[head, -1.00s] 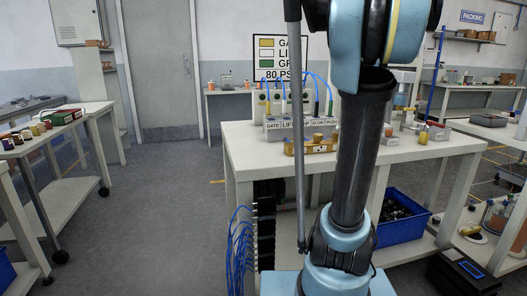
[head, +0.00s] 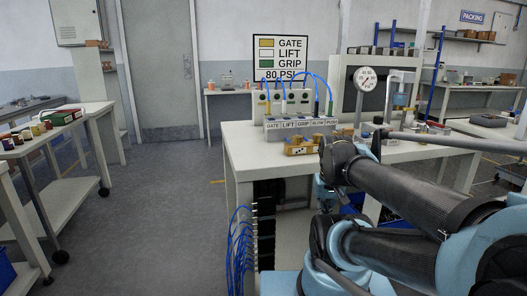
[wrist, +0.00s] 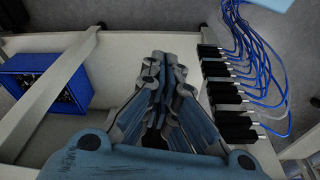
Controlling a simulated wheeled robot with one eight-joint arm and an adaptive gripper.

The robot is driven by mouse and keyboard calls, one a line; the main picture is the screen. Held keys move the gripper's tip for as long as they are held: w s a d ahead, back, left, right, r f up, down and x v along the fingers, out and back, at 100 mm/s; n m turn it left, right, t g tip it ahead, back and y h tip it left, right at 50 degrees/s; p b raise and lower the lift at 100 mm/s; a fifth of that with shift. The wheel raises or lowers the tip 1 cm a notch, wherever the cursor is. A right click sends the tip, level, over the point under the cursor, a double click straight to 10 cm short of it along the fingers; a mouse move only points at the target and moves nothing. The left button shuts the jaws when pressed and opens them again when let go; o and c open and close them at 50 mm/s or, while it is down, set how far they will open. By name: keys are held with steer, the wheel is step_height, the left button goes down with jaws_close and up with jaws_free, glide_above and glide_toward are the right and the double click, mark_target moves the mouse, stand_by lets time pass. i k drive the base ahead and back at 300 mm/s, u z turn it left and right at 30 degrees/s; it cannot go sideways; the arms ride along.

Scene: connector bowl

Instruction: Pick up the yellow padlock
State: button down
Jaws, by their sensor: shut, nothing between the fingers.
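I cannot make out a yellow padlock for certain in either view. A small yellow-tan block (head: 303,147) with knobs on it sits at the front edge of the white workbench (head: 400,150), in front of the labelled connector box (head: 298,130); it is too small to tell its parts. My gripper (wrist: 168,62) shows in the wrist view with its fingers drawn together and nothing between them. It points down over the side of a white bench, apart from any object. In the head view my arm crosses the lower right and hides part of the bench; I cannot pick out the fingers there.
A row of black connectors (wrist: 228,95) with blue hoses (wrist: 262,70) lies right of my gripper. A blue bin (wrist: 42,82) is at the left. A pressure gauge (head: 365,79) stands on the bench. A side table (head: 62,130) stands left across open floor.

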mark_target(424, 126)
steer(key=z, duration=1.1)
steer(key=k, duration=1.1)
steer(key=z, duration=0.7)
steer(key=i, duration=1.75)
steer(key=u, duration=0.5)
